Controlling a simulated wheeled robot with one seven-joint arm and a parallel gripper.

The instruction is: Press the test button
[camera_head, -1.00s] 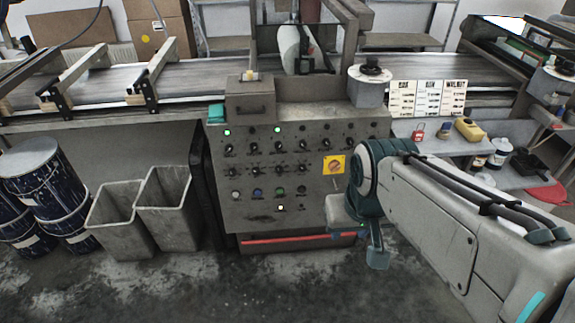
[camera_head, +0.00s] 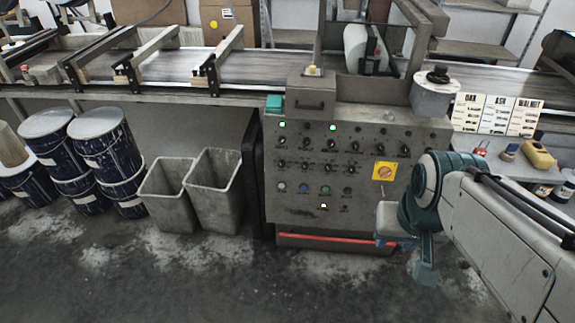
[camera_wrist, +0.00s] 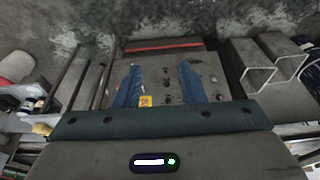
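The grey control panel (camera_head: 300,215) stands in the middle of the head view, with rows of dark knobs. Labels are too small to read, so I cannot tell which is the test button. My gripper (camera_wrist: 160,66) is open and empty, its blue fingers spread apart.
Two grey bins (camera_head: 212,205) stand left of the panel, with dark blue drums (camera_head: 105,150) farther left. A conveyor (camera_head: 270,68) runs behind. A shelf with a yellow container (camera_head: 538,154) is at right. Floor (camera_head: 200,285) in front is clear.

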